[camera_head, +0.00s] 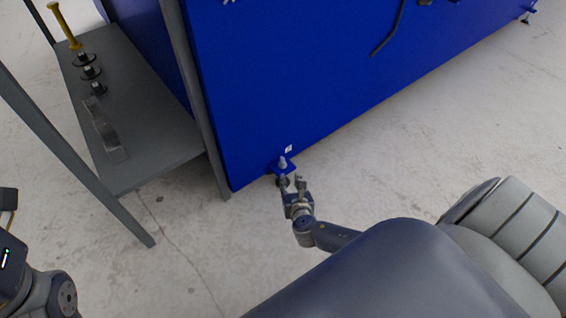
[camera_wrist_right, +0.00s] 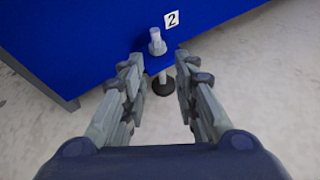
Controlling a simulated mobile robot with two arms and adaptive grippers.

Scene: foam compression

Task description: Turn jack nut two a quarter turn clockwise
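Jack nut two sits on a small blue bracket (camera_head: 284,169) at the bottom edge of the blue machine. In the right wrist view a grey bolt (camera_wrist_right: 157,42) stands up from the bracket beside a white label "2" (camera_wrist_right: 172,19). A dark round foot (camera_wrist_right: 163,84) shows under the bracket. The nut itself is hard to tell apart from the bolt and foot. My right gripper (camera_head: 292,182) is close in front of the bracket. In the wrist view its fingers (camera_wrist_right: 160,80) are spread apart with nothing between them, the foot just beyond. My left gripper is outside the view; only part of that arm shows.
The large blue machine (camera_head: 310,70) fills the back. A grey shelf (camera_head: 160,140) at left holds a yellow-handled tool (camera_head: 66,28), several black knobs (camera_head: 90,72) and a flat metal piece (camera_head: 104,128). Its legs stand left of the bracket. The pale floor (camera_head: 420,160) to the right is clear.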

